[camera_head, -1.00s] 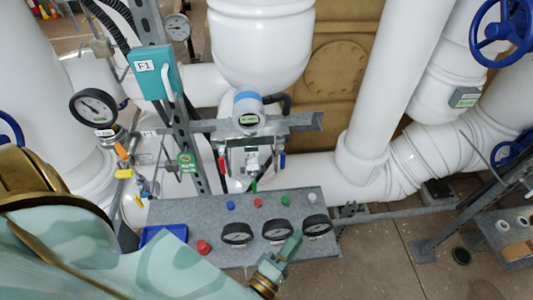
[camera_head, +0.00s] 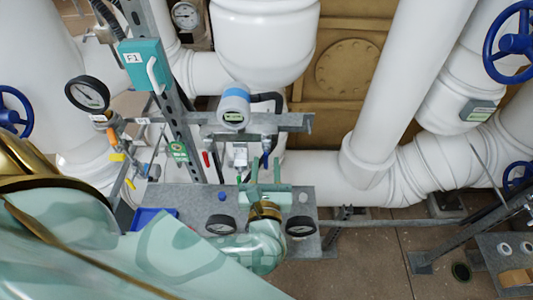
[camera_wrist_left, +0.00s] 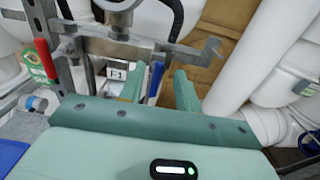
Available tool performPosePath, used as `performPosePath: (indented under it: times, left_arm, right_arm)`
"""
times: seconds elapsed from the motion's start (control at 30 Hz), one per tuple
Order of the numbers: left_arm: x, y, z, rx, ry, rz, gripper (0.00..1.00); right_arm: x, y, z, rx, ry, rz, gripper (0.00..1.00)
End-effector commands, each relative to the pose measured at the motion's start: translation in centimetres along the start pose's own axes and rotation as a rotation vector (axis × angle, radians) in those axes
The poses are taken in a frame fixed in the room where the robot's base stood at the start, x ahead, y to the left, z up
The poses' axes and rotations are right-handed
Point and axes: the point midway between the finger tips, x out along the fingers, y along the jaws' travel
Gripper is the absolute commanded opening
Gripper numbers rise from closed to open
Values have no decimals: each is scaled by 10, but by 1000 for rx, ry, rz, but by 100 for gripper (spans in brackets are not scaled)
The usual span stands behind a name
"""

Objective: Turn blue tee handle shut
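The blue tee handle (camera_head: 266,145) hangs on the small piping under the grey bracket, mid-picture in the head view. In the left wrist view the blue handle (camera_wrist_left: 155,79) points down between my two green fingertips, nearer the far side. My left gripper (camera_head: 265,166) is open, its fingers pointing up toward the handle; it also shows in the left wrist view (camera_wrist_left: 160,88). I see no clear contact, and part of the handle's lower end is hidden. My right gripper is not in view.
A red handle (camera_head: 206,159) hangs left of the blue one. The grey panel (camera_head: 185,200) with gauges lies under my left arm. A white transmitter (camera_head: 233,108) sits above on the grey bracket (camera_head: 292,122). Thick white pipes stand at both sides.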

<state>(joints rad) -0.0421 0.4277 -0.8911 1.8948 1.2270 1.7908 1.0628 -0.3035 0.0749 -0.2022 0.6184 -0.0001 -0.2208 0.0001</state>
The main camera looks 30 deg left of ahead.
Motion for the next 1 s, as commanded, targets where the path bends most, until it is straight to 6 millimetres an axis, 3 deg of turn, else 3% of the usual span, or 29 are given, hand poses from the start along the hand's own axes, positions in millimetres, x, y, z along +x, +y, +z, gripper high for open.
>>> performPosePath:
  times: [0.2,0.57,0.7,1.0]
  left_arm:
    - [32,0,-1,0,-2,1,33]
    - [39,0,0,1,0,1,33]
    - [39,0,0,1,0,0,0]
    - [39,0,0,12,0,1,0]
  right_arm:
    - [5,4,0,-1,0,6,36]
    - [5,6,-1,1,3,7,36]
    - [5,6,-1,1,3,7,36]
    - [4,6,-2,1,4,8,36]
